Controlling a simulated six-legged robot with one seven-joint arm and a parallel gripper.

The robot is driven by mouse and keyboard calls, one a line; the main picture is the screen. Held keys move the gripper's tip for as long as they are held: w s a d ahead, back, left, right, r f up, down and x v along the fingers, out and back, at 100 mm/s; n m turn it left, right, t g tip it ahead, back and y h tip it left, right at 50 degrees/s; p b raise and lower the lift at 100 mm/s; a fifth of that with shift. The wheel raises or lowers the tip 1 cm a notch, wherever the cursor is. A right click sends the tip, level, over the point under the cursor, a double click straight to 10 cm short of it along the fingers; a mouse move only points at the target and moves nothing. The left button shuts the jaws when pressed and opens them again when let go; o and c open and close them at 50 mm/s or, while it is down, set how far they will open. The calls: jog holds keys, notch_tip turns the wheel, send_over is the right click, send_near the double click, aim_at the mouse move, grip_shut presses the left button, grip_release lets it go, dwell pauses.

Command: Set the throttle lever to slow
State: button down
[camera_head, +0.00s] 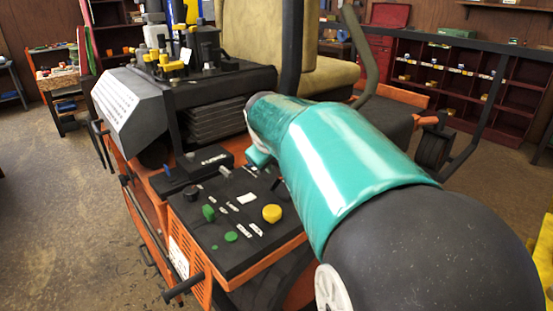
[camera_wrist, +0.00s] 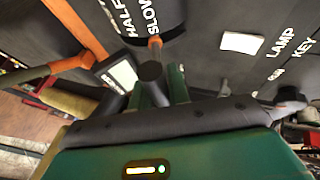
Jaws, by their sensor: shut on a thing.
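In the wrist view the throttle lever (camera_wrist: 151,71) has a dark round knob and an orange base part at a slot in the black panel. The word SLOW stands right by its base, with HALF to the left of it. My gripper (camera_wrist: 160,88) has two green fingers, one on each side of the lever, shut on it. In the head view my arm covers the lever, and a small green part at the arm's end (camera_head: 259,156) shows over the far edge of the control panel (camera_head: 205,240).
The panel bears a yellow knob (camera_head: 272,213), a green knob (camera_head: 208,213) and a green button (camera_head: 231,237). The mower's seat (camera_head: 325,80) and a bent grey bar (camera_head: 360,50) stand behind my arm. The labels LAMP and KEY show at right in the wrist view.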

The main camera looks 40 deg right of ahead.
jog(key=shift+a+f, duration=0.2)
dwell(0.3)
jog(key=c, duration=1.3)
grip_release()
jog(key=v, duration=1.4)
jog(key=shift+d, duration=0.15)
